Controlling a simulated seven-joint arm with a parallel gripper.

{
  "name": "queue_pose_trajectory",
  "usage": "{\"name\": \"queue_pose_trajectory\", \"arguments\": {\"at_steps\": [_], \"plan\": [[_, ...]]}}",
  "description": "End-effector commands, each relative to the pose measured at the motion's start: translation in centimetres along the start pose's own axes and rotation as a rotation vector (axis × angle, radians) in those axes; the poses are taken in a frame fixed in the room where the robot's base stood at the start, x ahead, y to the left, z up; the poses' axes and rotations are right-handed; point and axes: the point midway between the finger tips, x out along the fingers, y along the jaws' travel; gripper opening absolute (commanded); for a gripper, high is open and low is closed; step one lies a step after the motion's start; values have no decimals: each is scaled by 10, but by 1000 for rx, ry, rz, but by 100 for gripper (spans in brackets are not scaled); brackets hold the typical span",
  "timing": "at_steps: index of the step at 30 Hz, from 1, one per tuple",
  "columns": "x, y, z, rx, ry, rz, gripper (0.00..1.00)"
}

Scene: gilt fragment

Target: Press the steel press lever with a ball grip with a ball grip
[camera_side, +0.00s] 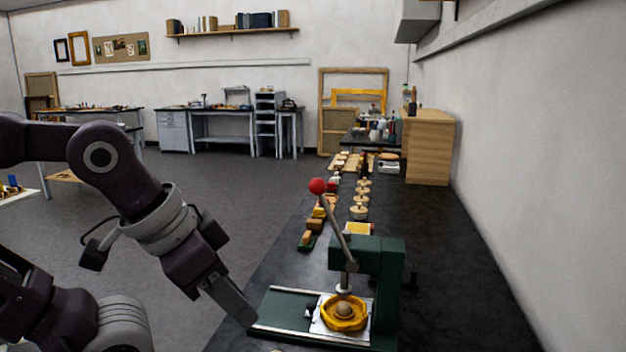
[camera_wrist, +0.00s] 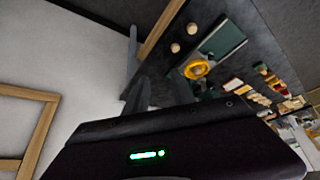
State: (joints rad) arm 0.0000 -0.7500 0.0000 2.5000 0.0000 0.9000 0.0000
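The steel press lever (camera_side: 336,222) rises from the green press (camera_side: 382,258) in the side view. It leans up and left and ends in a red ball grip (camera_side: 317,186). Below the ram, a gold ring-shaped piece (camera_side: 344,313) lies on a pale plate; it also shows in the wrist view (camera_wrist: 197,68). My gripper (camera_side: 240,312) is left of the press and well below the red ball, touching neither. In the wrist view my gripper's fingers (camera_wrist: 160,88) stand apart with nothing visible between them. The lever cannot be made out in the wrist view.
The press stands on a dark bench (camera_side: 440,270) along the right wall. Round wooden pieces (camera_side: 360,205) and other small items line the bench behind it. A wooden cabinet (camera_side: 428,148) is farther back. The space above the bench around the lever looks clear.

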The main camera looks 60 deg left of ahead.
Motion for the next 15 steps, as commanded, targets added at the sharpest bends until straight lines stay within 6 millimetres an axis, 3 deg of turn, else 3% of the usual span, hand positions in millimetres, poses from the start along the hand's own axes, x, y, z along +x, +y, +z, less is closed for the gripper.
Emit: {"name": "queue_pose_trajectory", "arguments": {"at_steps": [6,10,15], "plan": [[0,0,0,0,0,0,28],[-1,-4,-6,20,-36,-8,3],[5,-30,-46,132,-232,-126,0]]}}
